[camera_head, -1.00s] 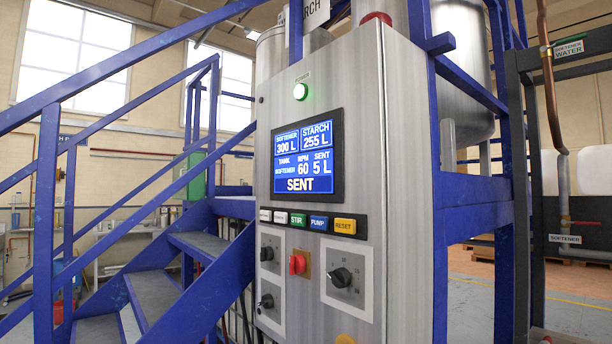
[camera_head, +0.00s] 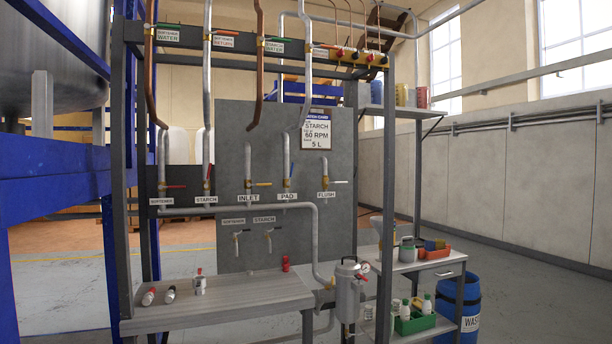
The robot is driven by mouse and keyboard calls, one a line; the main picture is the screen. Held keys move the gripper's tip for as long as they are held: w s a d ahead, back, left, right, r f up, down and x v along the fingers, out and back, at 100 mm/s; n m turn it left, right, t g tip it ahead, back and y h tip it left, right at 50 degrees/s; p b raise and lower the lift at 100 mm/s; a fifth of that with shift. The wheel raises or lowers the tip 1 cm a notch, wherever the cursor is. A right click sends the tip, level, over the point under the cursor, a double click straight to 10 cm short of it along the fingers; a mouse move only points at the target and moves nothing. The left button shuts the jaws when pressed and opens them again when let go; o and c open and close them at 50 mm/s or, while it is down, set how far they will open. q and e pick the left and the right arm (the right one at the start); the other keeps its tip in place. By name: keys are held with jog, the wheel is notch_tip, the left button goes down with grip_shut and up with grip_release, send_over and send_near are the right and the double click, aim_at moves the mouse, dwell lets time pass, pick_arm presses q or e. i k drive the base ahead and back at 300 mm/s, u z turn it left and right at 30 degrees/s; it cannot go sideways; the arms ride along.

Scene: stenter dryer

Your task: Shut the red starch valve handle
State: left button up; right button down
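The red starch valve handle (camera_head: 209,172) is a small lever on the pipe above the STARCH label (camera_head: 205,200), at the left of the pipe rack. It appears to stand upright, along its pipe. Beside it to the left, the red softener handle (camera_head: 176,186) lies level, across its pipe, above the SOFTENER label (camera_head: 162,201). Neither of my grippers shows in the head view.
A grey bench (camera_head: 220,306) with small containers stands below the pipes. A metal filter housing (camera_head: 348,292) is at its right end. Blue framework (camera_head: 50,190) stands at the left. A side table (camera_head: 425,262) and blue waste barrel (camera_head: 470,305) are at the right.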

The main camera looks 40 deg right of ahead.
aim_at(208, 175)
jog(key=z, duration=1.6)
jog(key=i, duration=0.85)
jog(key=z, duration=0.7)
jog(key=i, duration=1.05)
jog(key=u, duration=1.1)
jog(key=i, duration=0.6)
jog(key=u, duration=0.65)
